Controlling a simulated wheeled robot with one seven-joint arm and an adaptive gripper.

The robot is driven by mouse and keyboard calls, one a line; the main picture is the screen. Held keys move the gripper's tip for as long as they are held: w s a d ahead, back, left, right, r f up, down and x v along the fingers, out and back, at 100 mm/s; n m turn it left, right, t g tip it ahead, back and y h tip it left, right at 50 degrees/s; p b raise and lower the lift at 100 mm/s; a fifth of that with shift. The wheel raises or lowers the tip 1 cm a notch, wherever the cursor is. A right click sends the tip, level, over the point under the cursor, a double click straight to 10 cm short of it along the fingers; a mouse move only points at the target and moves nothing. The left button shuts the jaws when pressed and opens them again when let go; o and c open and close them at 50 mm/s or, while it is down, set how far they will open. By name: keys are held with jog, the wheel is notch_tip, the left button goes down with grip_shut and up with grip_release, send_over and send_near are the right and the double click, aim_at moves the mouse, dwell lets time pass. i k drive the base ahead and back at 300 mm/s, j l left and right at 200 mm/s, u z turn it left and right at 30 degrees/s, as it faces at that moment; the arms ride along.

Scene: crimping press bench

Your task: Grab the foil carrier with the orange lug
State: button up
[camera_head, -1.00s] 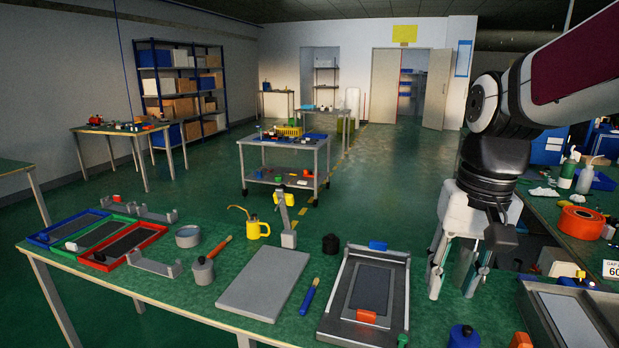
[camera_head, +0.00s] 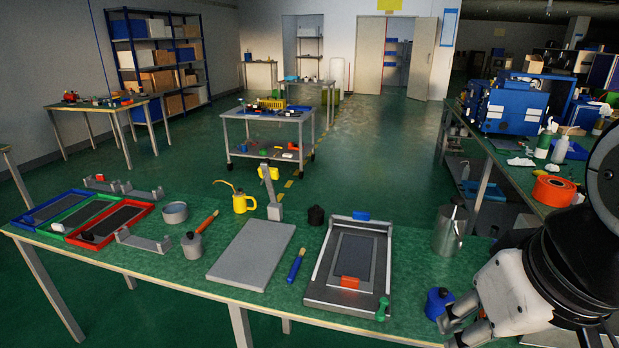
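The foil carrier (camera_head: 357,256) is a flat dark plate with a lighter border and an orange lug (camera_head: 350,282) at its near end. It lies in a grey metal tray (camera_head: 314,288), which has a blue block (camera_head: 361,215) at its far edge and a green knob (camera_head: 382,309) at the near right corner. My gripper (camera_head: 456,331) is at the lower right, to the right of the tray and apart from it. Its two pale fingers point left and look spread, with nothing seen between them. The bottom edge of the picture cuts off part of the gripper.
A blue pot (camera_head: 438,303) stands close to the fingers, between them and the tray. A metal canister (camera_head: 450,232) stands behind it.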

aim_at(353, 263)
jog(key=i+l, duration=0.35)
jog(key=l, duration=0.25)
jog(key=i+l, duration=0.2)
jog(key=l, duration=0.15)
jog(key=u, duration=0.05)
